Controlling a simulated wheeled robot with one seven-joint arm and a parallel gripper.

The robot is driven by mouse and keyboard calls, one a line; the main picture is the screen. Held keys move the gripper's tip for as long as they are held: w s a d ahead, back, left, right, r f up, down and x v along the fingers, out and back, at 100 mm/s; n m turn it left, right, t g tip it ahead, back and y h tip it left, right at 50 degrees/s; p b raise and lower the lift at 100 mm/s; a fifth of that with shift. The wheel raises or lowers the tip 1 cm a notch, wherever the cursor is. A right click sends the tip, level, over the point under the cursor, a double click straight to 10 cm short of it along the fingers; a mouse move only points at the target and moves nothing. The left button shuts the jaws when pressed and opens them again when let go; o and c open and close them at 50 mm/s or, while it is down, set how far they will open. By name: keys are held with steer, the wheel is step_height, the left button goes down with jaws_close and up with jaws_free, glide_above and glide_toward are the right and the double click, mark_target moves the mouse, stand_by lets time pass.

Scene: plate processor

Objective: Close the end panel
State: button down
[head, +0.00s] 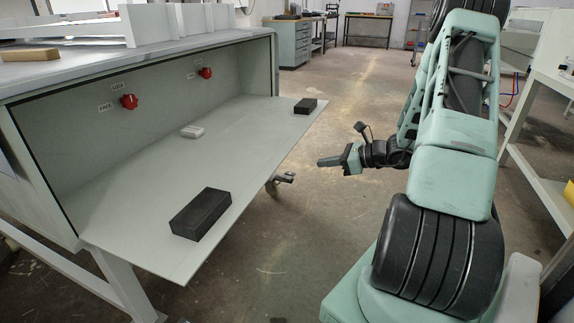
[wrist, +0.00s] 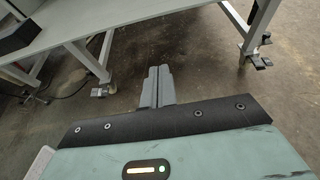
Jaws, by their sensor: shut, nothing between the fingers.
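The end panel (head: 255,160) is a grey flap hinged down and open, lying nearly flat at the end of the plate processor (head: 75,150). Its outer edge faces my arm. In the wrist view the panel (wrist: 110,18) shows at the top, beyond my fingers. My gripper (head: 322,162) is to the right of the panel's outer edge, apart from it, pointing left towards it. The fingers (wrist: 158,72) are shut together and empty in the wrist view. A large black block (head: 200,213) and a small black block (head: 305,106) are on the panel.
Two red knobs (head: 129,101) (head: 205,72) are on the recessed wall, and a small white block (head: 192,131) is inside. Table legs with casters (head: 280,182) stand below the panel. A white frame (head: 540,185) stands at right.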

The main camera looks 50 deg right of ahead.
steer(key=f+b+x, duration=0.1)
steer(key=b+x, duration=0.3)
steer(key=x, duration=0.6)
step_height(320, 180, up, 5)
steer(key=shift+d, duration=0.1)
